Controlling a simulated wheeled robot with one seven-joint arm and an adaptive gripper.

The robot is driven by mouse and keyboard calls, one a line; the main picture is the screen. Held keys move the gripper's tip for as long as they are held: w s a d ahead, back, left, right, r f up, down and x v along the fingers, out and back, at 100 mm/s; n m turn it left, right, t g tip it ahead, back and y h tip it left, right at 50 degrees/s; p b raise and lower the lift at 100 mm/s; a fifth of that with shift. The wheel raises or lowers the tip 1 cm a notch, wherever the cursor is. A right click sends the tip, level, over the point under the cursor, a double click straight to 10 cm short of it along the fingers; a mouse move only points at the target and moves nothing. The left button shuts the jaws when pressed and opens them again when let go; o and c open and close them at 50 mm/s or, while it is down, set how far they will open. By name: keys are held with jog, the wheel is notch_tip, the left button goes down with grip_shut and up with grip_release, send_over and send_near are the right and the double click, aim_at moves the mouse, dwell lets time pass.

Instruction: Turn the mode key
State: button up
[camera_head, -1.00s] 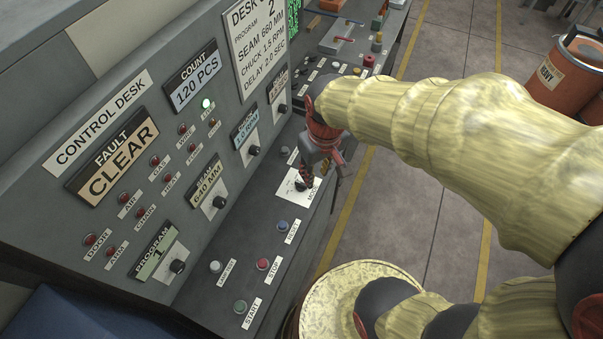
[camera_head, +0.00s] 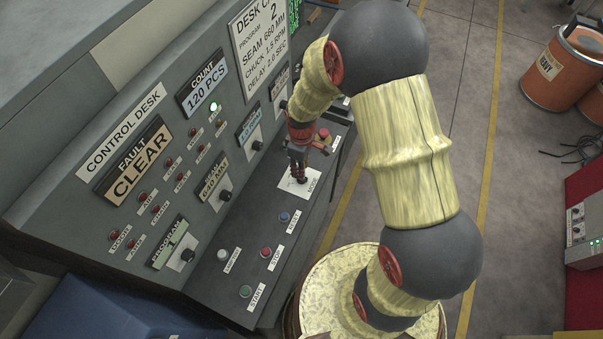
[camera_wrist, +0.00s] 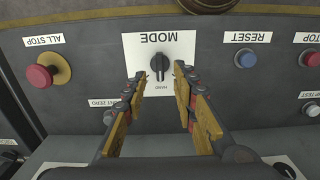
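The mode key is a black knob (camera_wrist: 159,65) on a white plate marked MODE (camera_wrist: 185,45) in the wrist view. Its pointer runs roughly up and down in the picture, with the word HAND just below it. My gripper (camera_wrist: 158,72) is open, with one finger on each side of the knob and gaps between. In the head view my gripper (camera_head: 299,170) points down over the white MODE plate (camera_head: 291,192), its fingers largely covering the knob. I cannot tell the exact height of the fingertips above the plate.
A red ALL STOP button (camera_wrist: 40,75) stands left of the plate in the wrist view, and a blue RESET button (camera_wrist: 246,59) stands right. The sloped control panel (camera_head: 110,210) rises beside my gripper. Open floor (camera_head: 400,250) lies right of the desk.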

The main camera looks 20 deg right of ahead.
jog(key=shift+f, duration=2.2)
grip_shut()
